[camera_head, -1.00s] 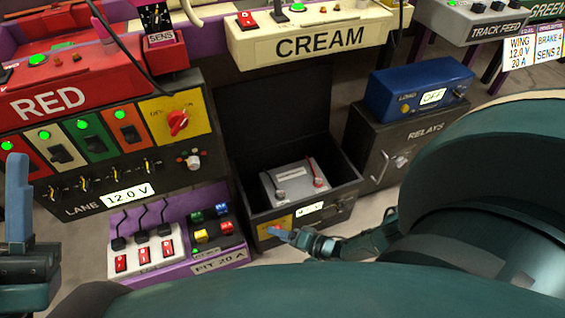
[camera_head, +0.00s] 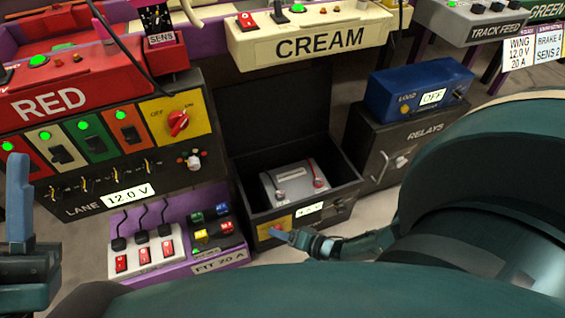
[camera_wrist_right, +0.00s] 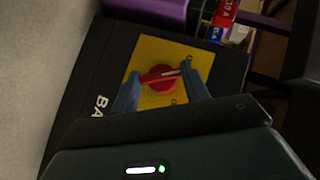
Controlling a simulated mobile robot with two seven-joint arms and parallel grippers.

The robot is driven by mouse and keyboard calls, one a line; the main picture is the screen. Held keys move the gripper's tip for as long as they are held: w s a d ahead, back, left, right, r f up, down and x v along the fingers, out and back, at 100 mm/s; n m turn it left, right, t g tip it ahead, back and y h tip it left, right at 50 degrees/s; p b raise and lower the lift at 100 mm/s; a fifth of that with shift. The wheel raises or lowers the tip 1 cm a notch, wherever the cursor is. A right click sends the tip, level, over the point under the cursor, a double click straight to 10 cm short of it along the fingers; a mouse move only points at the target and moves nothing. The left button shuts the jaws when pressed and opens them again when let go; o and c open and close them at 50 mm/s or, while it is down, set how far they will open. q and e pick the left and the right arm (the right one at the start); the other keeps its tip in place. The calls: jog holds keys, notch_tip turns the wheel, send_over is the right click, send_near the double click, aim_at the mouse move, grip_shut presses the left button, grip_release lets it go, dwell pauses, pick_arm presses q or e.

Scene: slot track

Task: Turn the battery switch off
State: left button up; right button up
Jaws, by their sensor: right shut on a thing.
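The battery switch (camera_wrist_right: 159,78) is a red round knob with a bar handle on a yellow plate (camera_wrist_right: 190,55), on the front of the black battery box (camera_head: 345,200). My right gripper (camera_wrist_right: 160,72) is shut on this red knob, with a blue finger at each end of its handle. In the head view my right gripper (camera_head: 276,234) reaches the yellow plate at the box's lower front and mostly hides the knob. My left gripper (camera_head: 18,190) shows only in part at the left edge, away from the box; its opening is unclear.
A grey battery (camera_head: 292,184) sits inside the open box. A purple pit panel (camera_head: 215,258) with levers and switches stands close to its left. A black relays cabinet (camera_head: 375,145) stands to its right. Another red knob (camera_head: 178,122) is on the RED lane panel.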

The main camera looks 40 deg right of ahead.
jog(key=shift+s+a+r+n+g+h+p, duration=0.1)
jog(key=shift+r+n+g+h+p, duration=0.15)
jog(key=shift+p, duration=0.25)
jog(key=shift+n+g+h+p, duration=0.35)
jog(key=shift+n+h+p, duration=0.15)
jog(key=shift+p, duration=0.35)
jog(key=shift+f+h, duration=0.15)
jog(key=shift+h, duration=0.1)
pick_arm(q)
jog(key=f+n+y, duration=0.1)
jog(key=n+y, duration=0.1)
jog(key=f+n+y, duration=0.2)
jog(key=shift+w+d+f+n, duration=0.15)
jog(key=shift+w+f+n, duration=0.15)
jog(key=shift+w, duration=0.1)
pick_arm(e)
jog(key=o, duration=1)
